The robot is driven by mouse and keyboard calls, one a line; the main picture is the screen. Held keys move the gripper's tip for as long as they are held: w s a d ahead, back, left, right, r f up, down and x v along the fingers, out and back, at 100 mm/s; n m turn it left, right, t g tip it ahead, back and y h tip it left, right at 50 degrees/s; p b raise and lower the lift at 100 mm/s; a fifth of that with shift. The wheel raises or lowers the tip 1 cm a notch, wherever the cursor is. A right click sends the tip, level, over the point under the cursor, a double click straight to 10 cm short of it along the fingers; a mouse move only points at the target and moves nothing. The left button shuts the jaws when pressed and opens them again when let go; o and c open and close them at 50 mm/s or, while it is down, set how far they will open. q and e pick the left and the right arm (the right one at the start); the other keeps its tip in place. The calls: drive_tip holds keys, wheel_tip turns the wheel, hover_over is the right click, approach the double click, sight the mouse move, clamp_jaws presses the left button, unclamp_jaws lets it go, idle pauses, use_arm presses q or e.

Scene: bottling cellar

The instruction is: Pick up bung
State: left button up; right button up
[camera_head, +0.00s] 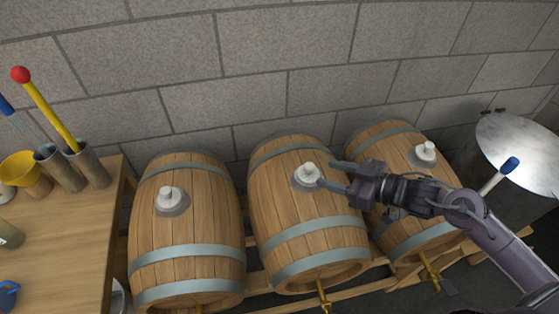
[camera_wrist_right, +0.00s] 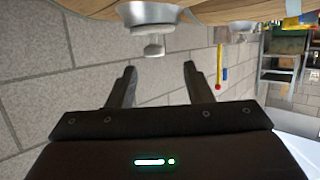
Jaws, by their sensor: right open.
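Three white bungs sit in grey metal rings on top of three barrels: the left bung (camera_head: 167,194), the middle bung (camera_head: 308,171) and the right bung (camera_head: 426,150). My right gripper (camera_head: 328,173) is open and empty, its fingertips just right of the middle bung. In the right wrist view a pale bung (camera_wrist_right: 154,50) hangs upside down in the picture below its metal ring (camera_wrist_right: 150,14). It shows just beyond the right gripper's tips (camera_wrist_right: 160,68), roughly between their lines and apart from them. My left gripper is not in view.
The middle barrel (camera_head: 305,220) stands between the left barrel (camera_head: 190,225) and the right barrel (camera_head: 385,137). A wooden table (camera_head: 60,240) with metal cups and a yellow funnel (camera_head: 25,177) is at left. A round metal lid (camera_head: 520,150) is at right. A block wall stands behind.

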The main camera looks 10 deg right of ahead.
sight(311, 166)
drive_tip(key=shift+w+a, duration=0.65)
drive_tip(key=shift+a, duration=0.05)
drive_tip(key=shift+s+d+f, duration=0.15)
drive_tip(key=shift+s+d, duration=0.05)
drive_tip(key=shift+d, duration=0.15)
drive_tip(key=shift+w+a+f+p, duration=0.15)
drive_tip(key=shift+w+a+p, duration=0.25)
drive_tip(key=shift+w, duration=0.15)
drive_tip(key=p+x, duration=0.1)
drive_tip(key=x, duration=0.3)
drive_tip(key=shift+w+f, duration=0.15)
drive_tip(key=shift+w, duration=0.1)
drive_tip(key=shift+f, duration=0.1)
drive_tip(key=shift+c, duration=0.7)
drive_tip(key=c, duration=0.8)
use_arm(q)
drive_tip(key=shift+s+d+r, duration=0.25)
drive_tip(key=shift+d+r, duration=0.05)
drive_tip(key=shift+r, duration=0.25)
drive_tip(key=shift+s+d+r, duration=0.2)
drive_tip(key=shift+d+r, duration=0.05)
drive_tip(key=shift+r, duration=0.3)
use_arm(e)
drive_tip(key=shift+c, duration=0.2)
